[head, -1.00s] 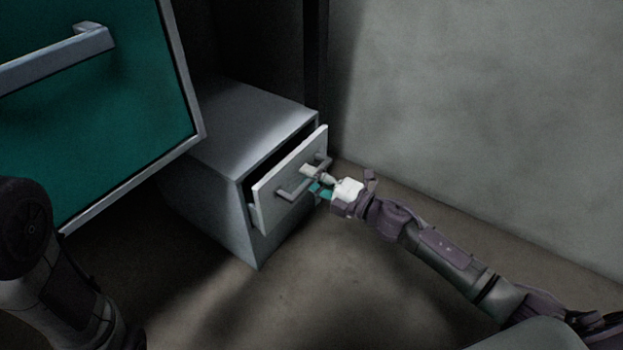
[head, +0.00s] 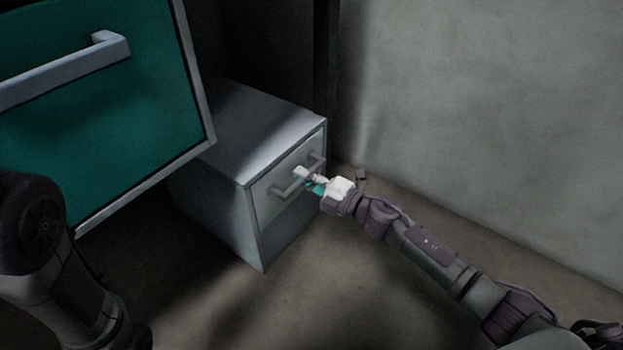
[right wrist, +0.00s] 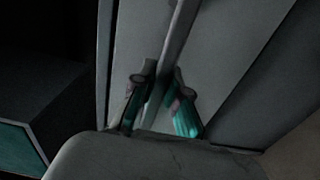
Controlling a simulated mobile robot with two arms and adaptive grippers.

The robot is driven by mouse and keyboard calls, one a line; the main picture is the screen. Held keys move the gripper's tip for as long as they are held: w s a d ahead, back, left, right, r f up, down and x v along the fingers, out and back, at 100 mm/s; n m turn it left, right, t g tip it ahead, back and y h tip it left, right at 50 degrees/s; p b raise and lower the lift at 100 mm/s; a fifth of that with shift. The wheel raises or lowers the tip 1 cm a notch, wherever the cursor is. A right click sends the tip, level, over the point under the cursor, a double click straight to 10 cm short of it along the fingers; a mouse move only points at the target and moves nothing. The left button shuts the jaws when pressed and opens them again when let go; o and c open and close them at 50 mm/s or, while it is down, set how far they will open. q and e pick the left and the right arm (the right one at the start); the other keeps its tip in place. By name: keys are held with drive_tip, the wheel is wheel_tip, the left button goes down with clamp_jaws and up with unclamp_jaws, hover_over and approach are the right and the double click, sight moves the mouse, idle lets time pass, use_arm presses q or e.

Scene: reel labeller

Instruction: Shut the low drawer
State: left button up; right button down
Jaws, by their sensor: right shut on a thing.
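The low drawer (head: 265,208) is in the small grey cabinet (head: 215,195) on the floor. Its front sits flush or nearly flush in the cabinet frame, with no dark gap showing above it. A grey bar handle (head: 283,191) runs across the front. My right gripper (head: 308,177) is shut on the handle. The right wrist view shows the fingers (right wrist: 161,102) on either side of the handle bar (right wrist: 177,45), against the drawer front (right wrist: 228,45). Of my left arm only dark links show at the left of the head view; its gripper is out of view.
A large green panel (head: 100,130) with a grey edge and its own bar handle (head: 65,75) stands close at the upper left. A grey wall (head: 480,110) rises behind and right. The floor (head: 330,280) before the cabinet is clear.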

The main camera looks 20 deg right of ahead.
drive_tip(key=shift+w, duration=0.1)
drive_tip(key=c, duration=1.2)
unclamp_jaws()
drive_tip(key=shift+w+a, duration=0.1)
drive_tip(key=shift+a, duration=0.05)
drive_tip(key=shift+o, duration=0.2)
drive_tip(key=v, duration=1.2)
